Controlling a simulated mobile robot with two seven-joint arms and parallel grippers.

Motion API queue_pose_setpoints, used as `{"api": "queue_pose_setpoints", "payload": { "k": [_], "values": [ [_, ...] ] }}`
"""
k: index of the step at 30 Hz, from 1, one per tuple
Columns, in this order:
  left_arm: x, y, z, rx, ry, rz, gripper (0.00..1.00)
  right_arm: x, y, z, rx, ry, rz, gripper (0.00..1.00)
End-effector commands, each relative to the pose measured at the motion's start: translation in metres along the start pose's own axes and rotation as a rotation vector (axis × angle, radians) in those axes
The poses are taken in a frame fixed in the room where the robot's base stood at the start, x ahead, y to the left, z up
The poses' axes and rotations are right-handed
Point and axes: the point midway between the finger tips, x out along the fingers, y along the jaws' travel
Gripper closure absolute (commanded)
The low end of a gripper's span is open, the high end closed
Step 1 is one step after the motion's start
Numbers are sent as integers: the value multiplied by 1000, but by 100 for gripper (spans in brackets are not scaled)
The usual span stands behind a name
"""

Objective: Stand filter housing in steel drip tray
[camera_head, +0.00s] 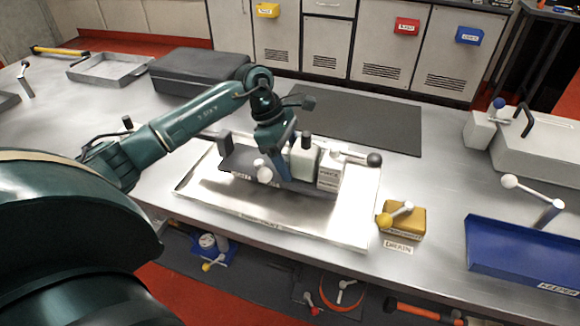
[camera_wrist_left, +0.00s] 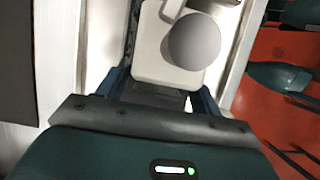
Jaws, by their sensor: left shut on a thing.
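The steel drip tray (camera_head: 215,195) lies on the bench, bright and shallow, in the middle of the head view. My left gripper (camera_head: 283,172) is over the tray, pointing down and shut on a pale block, which I take to be the filter housing (camera_head: 303,160). In the left wrist view the pale housing (camera_wrist_left: 160,62) sits between the blue fingers (camera_wrist_left: 163,95), with a round grey knob (camera_wrist_left: 195,42) in front of it. The housing looks upright. Its base is hidden, so I cannot tell whether it touches the tray. My right gripper is not in view.
A labelled pale block (camera_head: 329,172) and a dark grey piece (camera_head: 240,158) crowd the gripper. A lever with a black ball (camera_head: 374,160) sticks out right. A yellow drain block (camera_head: 404,222) and blue bin (camera_head: 520,250) stand right of the tray. A black mat (camera_head: 365,120) lies behind.

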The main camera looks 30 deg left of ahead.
Motion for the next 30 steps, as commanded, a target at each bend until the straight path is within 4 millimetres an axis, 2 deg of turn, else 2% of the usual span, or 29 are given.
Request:
{"api": "queue_pose_setpoints", "payload": {
  "k": [6,17,18,26,30],
  "values": [
    [24,0,-9,-1,-3,0,94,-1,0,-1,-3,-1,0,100],
    [28,1,-11,1,-3,4,94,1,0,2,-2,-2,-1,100],
    [31,0,-13,0,1,-1,34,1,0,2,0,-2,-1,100],
    [30,-1,-13,0,1,-2,13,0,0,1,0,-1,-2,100],
    [30,-1,-12,0,1,-2,13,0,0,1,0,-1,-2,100]
  ]
}}
